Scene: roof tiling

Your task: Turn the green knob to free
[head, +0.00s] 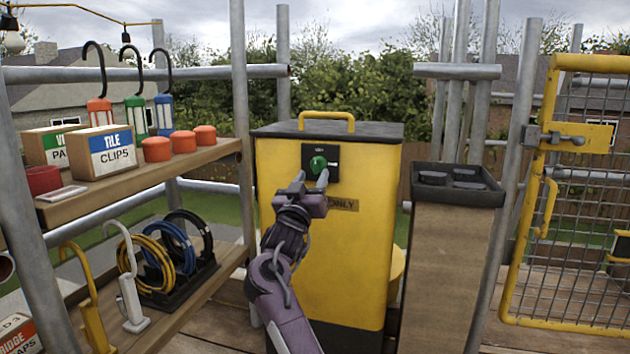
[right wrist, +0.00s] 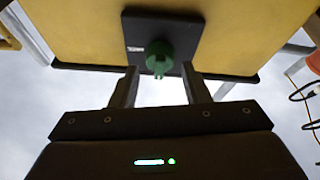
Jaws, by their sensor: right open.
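The green knob (head: 317,164) sits on a dark square plate (head: 307,150) on the front of a yellow cabinet (head: 285,200). In the right wrist view the knob (right wrist: 159,57) is in front of the gripper, on its dark plate (right wrist: 190,25). My right gripper (head: 312,178) is open, with its fingers pointing at the knob. In the right wrist view its fingertips (right wrist: 160,72) are apart, one on each side of the knob's lower part. Whether they touch it I cannot tell. My left gripper is not in view.
A shelf (head: 140,180) with boxes, orange cups, lanterns and cable coils stands at the left. A pedestal with a dark tray (head: 455,168) stands right of the cabinet. A yellow mesh gate (head: 518,250) is at the far right.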

